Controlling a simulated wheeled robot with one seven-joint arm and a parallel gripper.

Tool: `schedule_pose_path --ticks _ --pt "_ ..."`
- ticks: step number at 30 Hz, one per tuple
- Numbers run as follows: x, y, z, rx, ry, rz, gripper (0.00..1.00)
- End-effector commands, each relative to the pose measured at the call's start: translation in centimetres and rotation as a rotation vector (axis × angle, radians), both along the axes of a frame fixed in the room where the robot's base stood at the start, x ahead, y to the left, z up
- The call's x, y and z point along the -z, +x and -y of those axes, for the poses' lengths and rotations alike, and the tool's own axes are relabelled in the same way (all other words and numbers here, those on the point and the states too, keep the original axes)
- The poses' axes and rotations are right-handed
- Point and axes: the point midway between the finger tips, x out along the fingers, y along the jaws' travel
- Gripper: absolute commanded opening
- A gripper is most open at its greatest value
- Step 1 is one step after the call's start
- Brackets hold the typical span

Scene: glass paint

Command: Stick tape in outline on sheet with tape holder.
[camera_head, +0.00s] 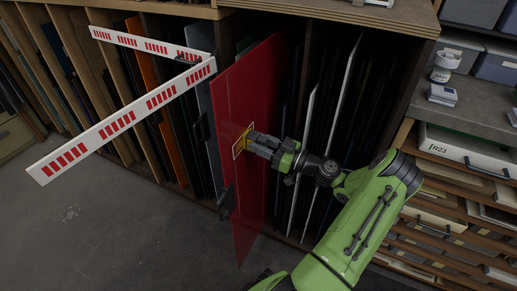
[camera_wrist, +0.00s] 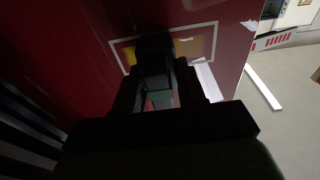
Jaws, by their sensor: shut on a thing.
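The red sheet (camera_head: 247,90) stands upright at the front of the rack, and it fills much of the wrist view (camera_wrist: 70,35). A thin pale rectangular outline (camera_wrist: 211,40) is marked on its face. Yellow tape (camera_wrist: 196,47) shows inside the outline on both sides of a dark block, and in the head view (camera_head: 241,142) as a small yellow patch. My gripper (camera_head: 253,143) is at the outline, shut on the tape holder (camera_wrist: 154,47), a dark block that covers the outline's middle. Whether the tape touches the sheet is hard to tell.
A white barrier arm with red marks (camera_head: 130,117) juts out to the left. A slotted rack (camera_head: 345,125) of upright sheets stands behind. Drawers with boxes (camera_head: 465,150) are at the right. Grey floor (camera_head: 100,220) is clear at lower left.

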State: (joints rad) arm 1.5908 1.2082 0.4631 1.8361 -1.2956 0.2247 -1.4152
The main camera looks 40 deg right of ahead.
Motion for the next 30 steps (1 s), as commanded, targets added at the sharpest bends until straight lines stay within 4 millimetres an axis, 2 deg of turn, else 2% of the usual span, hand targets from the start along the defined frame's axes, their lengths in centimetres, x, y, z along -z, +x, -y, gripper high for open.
schedule_pose_path --ticks 4,9,18,25,30 --pt "0.0 0.4 1.1 0.000 0.000 0.001 0.03" --pt "0.0 0.6 1.0 0.000 0.002 0.000 0.03" --pt "0.0 -0.5 -1.7 -0.002 0.004 0.000 0.03" --pt "0.0 -0.9 -2.7 -0.001 0.002 0.000 0.03" --pt "0.0 -1.5 -4.3 -0.002 0.005 -0.002 0.03"
